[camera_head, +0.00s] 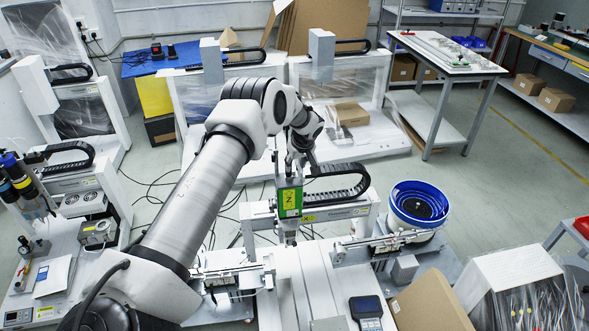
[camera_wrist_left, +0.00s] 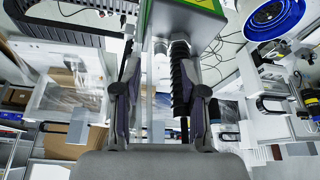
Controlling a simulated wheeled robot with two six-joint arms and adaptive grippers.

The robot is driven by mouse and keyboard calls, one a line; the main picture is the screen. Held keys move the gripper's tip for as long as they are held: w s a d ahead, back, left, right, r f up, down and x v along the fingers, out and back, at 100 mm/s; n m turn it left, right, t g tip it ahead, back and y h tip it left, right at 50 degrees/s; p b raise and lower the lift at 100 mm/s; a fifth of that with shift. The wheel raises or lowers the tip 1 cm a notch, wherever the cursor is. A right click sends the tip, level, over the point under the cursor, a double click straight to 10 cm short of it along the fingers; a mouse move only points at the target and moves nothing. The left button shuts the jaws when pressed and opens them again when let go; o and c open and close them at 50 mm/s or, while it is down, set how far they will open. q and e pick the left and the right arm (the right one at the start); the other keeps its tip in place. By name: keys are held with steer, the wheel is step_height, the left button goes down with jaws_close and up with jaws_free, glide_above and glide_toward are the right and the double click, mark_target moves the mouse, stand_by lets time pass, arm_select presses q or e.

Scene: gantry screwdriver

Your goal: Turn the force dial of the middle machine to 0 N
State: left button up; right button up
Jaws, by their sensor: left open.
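The middle machine is a gantry with a green and yellow box marked Z (camera_head: 290,198) on a dark cable-chain axis (camera_head: 337,183). My left arm reaches over from the left, and its left gripper (camera_head: 300,158) points down just above and behind the Z box, partly hidden. In the left wrist view, the left gripper (camera_wrist_left: 160,75) is open, its two fingers apart. The green box (camera_wrist_left: 190,12) is just beyond the fingertips. A dark ribbed part with a silver cap (camera_wrist_left: 179,48) runs close to the right finger; contact is unclear. I cannot make out the force dial or its setting.
A blue bowl feeder (camera_head: 419,203) stands right of the gantry. Another machine with screwdrivers (camera_head: 25,185) stands at the left. A keypad device (camera_head: 367,308) lies on the front bench.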

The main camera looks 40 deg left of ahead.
arm_select(q)
steer(key=v, duration=0.8)
steer(key=shift+s+d+r, duration=0.1)
steer(key=shift+d+r, duration=0.05)
steer(key=s+d+f+m+g+h, duration=0.3)
steer(key=s+d+f+m+g, duration=0.15)
steer(key=s+d+f, duration=1.7)
steer(key=s+d+m+t, duration=0.1)
steer(key=s+d+m, duration=0.2)
steer(key=s, duration=0.6)
steer(key=s+d+m+t+h, duration=0.1)
steer(key=s+d+m, duration=0.2)
steer(key=s, duration=0.6)
steer(key=shift+s+f+m+t, duration=0.15)
steer(key=shift+s+m+t, duration=0.2)
steer(key=shift+m, duration=0.6)
